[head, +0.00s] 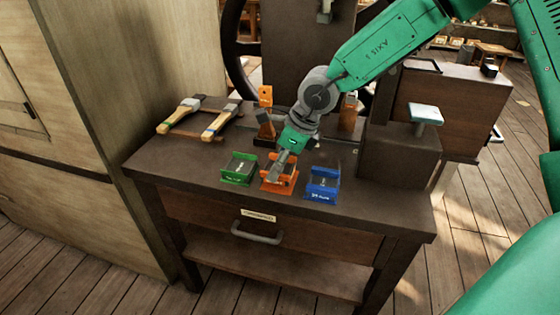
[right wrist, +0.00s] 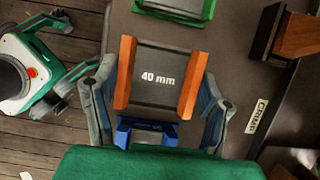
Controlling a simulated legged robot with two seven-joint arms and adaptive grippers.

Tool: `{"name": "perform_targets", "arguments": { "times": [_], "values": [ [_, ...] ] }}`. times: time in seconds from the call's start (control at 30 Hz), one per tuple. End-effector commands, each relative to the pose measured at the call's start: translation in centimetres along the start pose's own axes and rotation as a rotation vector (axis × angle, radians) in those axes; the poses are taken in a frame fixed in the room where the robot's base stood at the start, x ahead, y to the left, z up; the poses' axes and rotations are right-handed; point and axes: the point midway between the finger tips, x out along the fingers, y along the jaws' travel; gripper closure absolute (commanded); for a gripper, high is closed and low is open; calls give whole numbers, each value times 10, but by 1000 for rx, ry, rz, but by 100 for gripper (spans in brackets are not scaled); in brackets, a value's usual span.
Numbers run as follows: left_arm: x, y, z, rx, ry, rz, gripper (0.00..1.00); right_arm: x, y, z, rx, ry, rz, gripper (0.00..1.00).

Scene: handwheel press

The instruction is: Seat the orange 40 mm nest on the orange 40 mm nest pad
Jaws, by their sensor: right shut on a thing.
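My right gripper (head: 285,158) points down over the orange spot in the middle of the bench's front row. In the right wrist view my right gripper (right wrist: 158,92) has its fingers on the two sides of the orange 40 mm nest (right wrist: 129,72), which has orange side walls and a dark face marked "40 mm". The orange nest pad (head: 272,186) shows in the head view under the gripper. The nest covers it in the wrist view. I cannot tell whether they touch. My left gripper (right wrist: 62,62) appears empty, fingers spread, over the floor in the wrist view.
A green pad (head: 238,169) is close on the left and a blue pad (head: 323,184) close on the right. Two handled tools (head: 220,122) lie at the back left. Orange-topped fixtures (head: 265,97) and the handwheel press (head: 300,42) stand behind. The bench's front strip is clear.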

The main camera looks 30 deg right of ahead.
Motion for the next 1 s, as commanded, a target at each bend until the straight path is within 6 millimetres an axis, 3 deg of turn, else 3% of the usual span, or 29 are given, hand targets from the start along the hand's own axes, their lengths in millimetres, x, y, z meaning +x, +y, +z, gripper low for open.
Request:
{"name": "perform_targets", "arguments": {
  "times": [1.0],
  "values": [
    [-8, 0, 0, 0, 0, 0, 100, 0, -1, 0, 0, -2, -1, 80]
  ]
}}
